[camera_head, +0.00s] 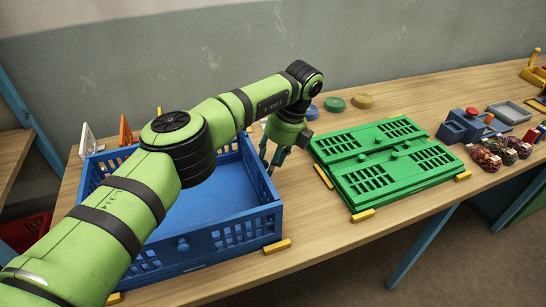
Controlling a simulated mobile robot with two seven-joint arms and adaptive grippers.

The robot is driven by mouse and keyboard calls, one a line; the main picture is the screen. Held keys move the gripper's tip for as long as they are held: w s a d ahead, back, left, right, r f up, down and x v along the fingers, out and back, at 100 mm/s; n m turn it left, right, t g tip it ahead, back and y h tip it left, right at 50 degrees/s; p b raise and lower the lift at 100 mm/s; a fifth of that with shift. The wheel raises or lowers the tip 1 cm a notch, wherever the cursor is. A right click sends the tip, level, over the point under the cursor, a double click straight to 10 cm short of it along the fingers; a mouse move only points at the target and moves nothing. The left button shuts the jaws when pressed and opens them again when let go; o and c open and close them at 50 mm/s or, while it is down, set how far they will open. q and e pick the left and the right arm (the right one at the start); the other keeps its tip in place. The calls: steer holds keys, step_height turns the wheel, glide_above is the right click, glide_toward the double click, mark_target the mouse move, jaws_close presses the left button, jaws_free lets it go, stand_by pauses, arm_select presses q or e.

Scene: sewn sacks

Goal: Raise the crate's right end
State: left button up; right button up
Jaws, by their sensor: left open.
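A blue crate (222,196) stands on the wooden table at the left. It looks empty where its floor shows, and my left arm hides part of it. My left gripper (272,168) points down at the crate's right end wall (258,172). It is open, with its fingers close to that wall's upper edge. I cannot tell whether they touch it. The crate appears to rest flat on the table. My right gripper is out of view.
A green slatted lid-like panel (362,146) lies right of the crate, between yellow corner blocks (363,215). Round discs (334,104) sit behind it. Blue holders (466,126), patterned sacks (508,147) and a grey tray (509,112) are farther right. A narrow strip of table is bare between crate and panel.

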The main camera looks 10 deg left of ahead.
arm_select(q)
steer(key=v, duration=0.7)
steer(key=shift+r, duration=0.25)
stand_by(0.4)
